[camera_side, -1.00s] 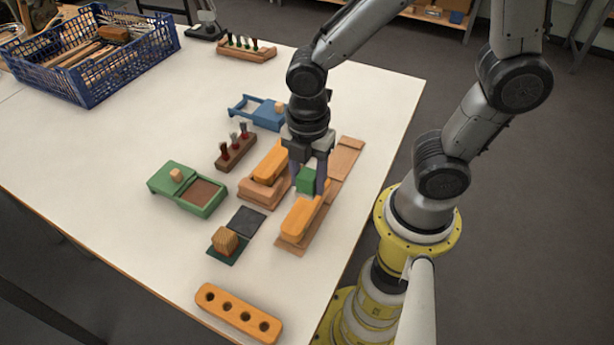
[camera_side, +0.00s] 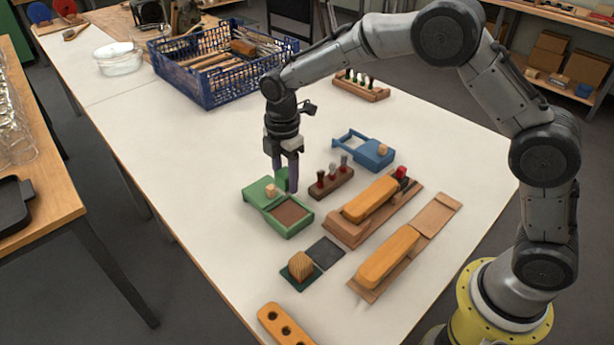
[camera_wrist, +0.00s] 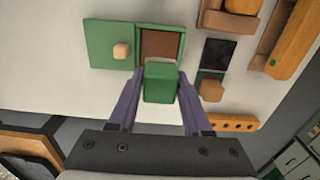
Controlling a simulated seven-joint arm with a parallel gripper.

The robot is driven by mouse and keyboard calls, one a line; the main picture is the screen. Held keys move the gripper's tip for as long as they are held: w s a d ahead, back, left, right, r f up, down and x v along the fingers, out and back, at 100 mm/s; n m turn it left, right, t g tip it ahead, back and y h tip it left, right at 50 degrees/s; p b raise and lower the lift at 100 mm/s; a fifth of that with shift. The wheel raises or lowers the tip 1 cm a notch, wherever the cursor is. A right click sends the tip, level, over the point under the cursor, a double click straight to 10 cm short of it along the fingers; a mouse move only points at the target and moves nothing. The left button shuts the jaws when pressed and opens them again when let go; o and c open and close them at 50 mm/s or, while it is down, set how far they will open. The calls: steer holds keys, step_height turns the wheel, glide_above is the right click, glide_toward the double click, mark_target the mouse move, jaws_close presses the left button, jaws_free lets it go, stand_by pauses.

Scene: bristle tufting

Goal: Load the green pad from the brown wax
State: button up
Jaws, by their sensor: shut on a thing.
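My gripper (camera_side: 286,186) is shut on the green pad (camera_wrist: 160,83), a small green block between its purple fingers. It points down over the green tin (camera_side: 273,227), whose lid with a wooden knob (camera_side: 271,190) lies to the left, leaving the brown wax (camera_side: 291,211) uncovered. In the wrist view, the pad overlaps the lower edge of the brown wax (camera_wrist: 161,44). I cannot tell whether the pad touches it; its underside is hidden.
A blue tin (camera_side: 373,152) and a dark rack of tools (camera_side: 331,182) stand right of my gripper. Wooden blocks with orange tops (camera_side: 388,257) lie further right. A blue crate (camera_side: 205,90) stands behind.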

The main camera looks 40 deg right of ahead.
mark_target(290, 214)
steer(key=shift+s+d+f, duration=0.1)
steer(key=shift+d+f, duration=0.05)
steer(key=shift+f, duration=0.45)
steer(key=shift+d+f, duration=0.1)
steer(key=shift+f, duration=3.15)
steer(key=shift+f, duration=0.65)
steer(key=shift+r, duration=3.6)
steer(key=s+d+m, duration=0.3)
steer(key=d+m, duration=0.8)
steer(key=m, duration=0.7)
steer(key=shift+s, duration=0.4)
